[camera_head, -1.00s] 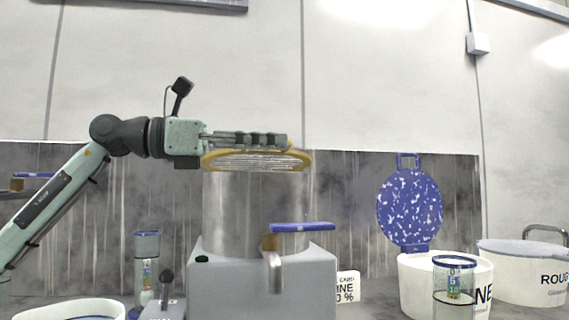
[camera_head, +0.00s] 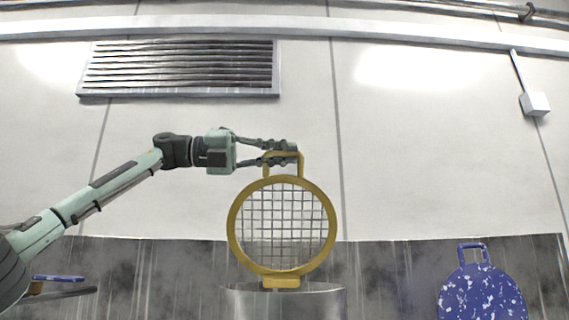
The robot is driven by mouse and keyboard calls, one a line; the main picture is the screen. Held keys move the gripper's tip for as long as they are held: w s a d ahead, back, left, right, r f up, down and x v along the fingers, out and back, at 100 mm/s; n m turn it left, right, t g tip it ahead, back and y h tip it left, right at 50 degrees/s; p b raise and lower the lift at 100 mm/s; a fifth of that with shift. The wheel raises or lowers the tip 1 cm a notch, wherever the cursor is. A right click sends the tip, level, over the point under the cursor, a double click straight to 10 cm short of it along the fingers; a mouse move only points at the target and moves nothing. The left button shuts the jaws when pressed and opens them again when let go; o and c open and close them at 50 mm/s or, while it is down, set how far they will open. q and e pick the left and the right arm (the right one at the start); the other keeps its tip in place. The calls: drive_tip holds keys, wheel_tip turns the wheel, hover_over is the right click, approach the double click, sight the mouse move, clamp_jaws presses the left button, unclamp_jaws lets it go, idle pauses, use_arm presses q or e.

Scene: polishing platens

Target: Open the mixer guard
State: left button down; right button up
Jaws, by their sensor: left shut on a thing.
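The mixer guard (camera_head: 332,222) is a round yellow ring with a wire grid and a yellow handle (camera_head: 301,165) on top. It stands raised, about upright, on its yellow hinge block at the rim of the steel mixer bowl (camera_head: 325,304). Only the top of the bowl shows. My left gripper (camera_head: 290,152) comes in from the left and is shut on the guard's handle. My right gripper is not in view.
A blue speckled round lid (camera_head: 482,297) stands upright at the lower right, apart from the guard. A blue-topped handle (camera_head: 57,278) shows at the lower left. The wall behind has a slatted vent (camera_head: 180,68) and a small white box (camera_head: 535,104).

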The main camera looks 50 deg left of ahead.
use_arm(q)
drive_tip(key=w+a+r+n, duration=0.2)
drive_tip(key=w+a, duration=0.1)
drive_tip(key=shift+w+a, duration=0.1)
drive_tip(key=shift+a, duration=0.1)
drive_tip(key=shift+w+a+r+n, duration=0.25)
drive_tip(key=shift+w+a+n, duration=0.15)
drive_tip(key=shift+w+a, duration=0.3)
drive_tip(key=shift+w+a+r+n, duration=0.25)
drive_tip(key=shift+w+a+n, duration=0.2)
drive_tip(key=shift+a, duration=0.3)
drive_tip(key=c, duration=1.6)
unclamp_jaws()
drive_tip(key=shift+o, duration=0.2)
